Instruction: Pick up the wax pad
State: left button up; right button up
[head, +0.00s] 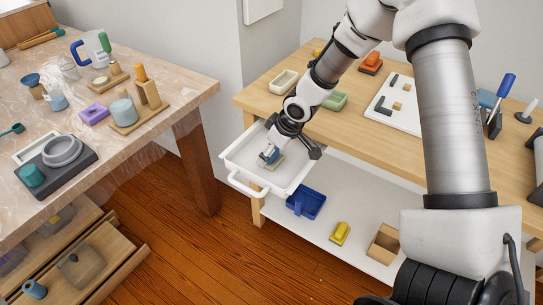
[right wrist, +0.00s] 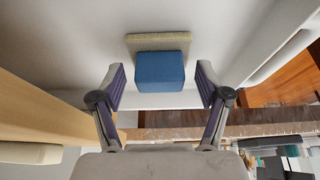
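What looks like the wax pad (right wrist: 160,71), a blue block on a flat beige slab, lies in the white drawer (head: 239,155) pulled out of the wooden workbench. In the head view the pad (head: 278,163) is partly hidden by my right gripper (head: 283,155). My right gripper (right wrist: 160,90) is open, pointing down into the drawer. In the right wrist view its fingers stand apart to the left and right of the blue block, with gaps on both sides. My left gripper is not in view.
A blue bin (head: 306,202), a yellow item (head: 340,233) and a wooden box (head: 383,243) sit on the shelf below. A plastic-covered table (head: 185,85) with casting tools stands at left.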

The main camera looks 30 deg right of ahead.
jog(key=c, duration=1.1)
notch_tip(320, 180, up, 10)
jog(key=p, duration=0.5)
jog(key=shift+f, duration=0.1)
jog(key=shift+o, duration=1.2)
jog(key=shift+c, duration=0.6)
